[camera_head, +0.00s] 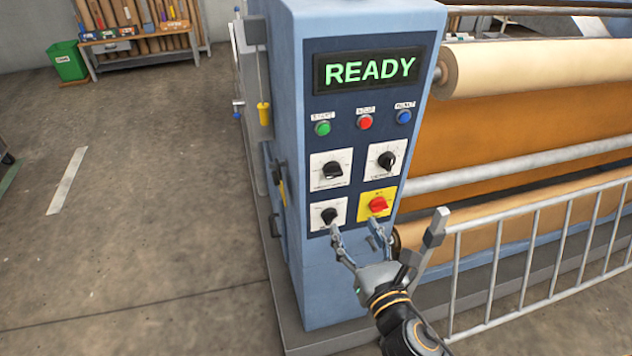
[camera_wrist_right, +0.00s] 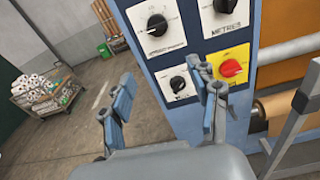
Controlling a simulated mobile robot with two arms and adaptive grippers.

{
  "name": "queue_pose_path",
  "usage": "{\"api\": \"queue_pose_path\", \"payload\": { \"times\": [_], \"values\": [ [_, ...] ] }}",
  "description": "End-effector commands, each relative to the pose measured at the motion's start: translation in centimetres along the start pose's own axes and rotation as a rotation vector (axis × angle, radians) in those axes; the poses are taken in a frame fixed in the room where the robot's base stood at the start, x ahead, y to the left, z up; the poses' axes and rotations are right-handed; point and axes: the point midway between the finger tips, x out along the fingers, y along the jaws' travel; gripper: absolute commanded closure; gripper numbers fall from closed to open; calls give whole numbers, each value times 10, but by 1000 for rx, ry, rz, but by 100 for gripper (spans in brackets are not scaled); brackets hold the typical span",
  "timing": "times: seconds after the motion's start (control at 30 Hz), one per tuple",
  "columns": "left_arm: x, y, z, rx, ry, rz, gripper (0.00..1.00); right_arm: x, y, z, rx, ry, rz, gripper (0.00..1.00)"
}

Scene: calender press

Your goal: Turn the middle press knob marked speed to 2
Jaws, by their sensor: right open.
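The press's blue control panel (camera_head: 345,115) carries several knobs. A small black knob on a white plate (camera_head: 329,215) is at lower left; in the wrist view the same black knob (camera_wrist_right: 177,84) appears between my fingertips, and its label is too small to read. A larger black knob (camera_head: 332,170) is above it. Another black knob (camera_head: 386,161), labelled METRES in the wrist view, is at upper right. My right gripper (camera_head: 357,234) is open and empty, in front of the panel's lower edge, just below the small knob. Contact cannot be told. My left gripper is out of view.
A red knob on a yellow plate (camera_head: 377,204) sits close right of the small knob. A green READY display (camera_head: 369,70) and green, red and blue buttons are above. A metal railing (camera_head: 545,245) stands right of my gripper.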

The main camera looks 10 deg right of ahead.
Motion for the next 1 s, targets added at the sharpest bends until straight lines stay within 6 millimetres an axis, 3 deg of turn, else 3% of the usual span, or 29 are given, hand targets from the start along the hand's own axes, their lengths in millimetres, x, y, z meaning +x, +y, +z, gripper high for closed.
{"api": "queue_pose_path", "payload": {
  "times": [0.1,0.27,0.47,0.7,1.0],
  "values": [
    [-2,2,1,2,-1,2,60,-4,2,21,-57,-39,3,39],
    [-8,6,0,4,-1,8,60,11,3,26,-67,-46,1,39],
    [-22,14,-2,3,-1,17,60,51,3,29,-63,-45,1,39],
    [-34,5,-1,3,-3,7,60,100,3,29,-62,-43,1,39],
    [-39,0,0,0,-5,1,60,131,3,28,-61,-42,2,39]
  ]
}}
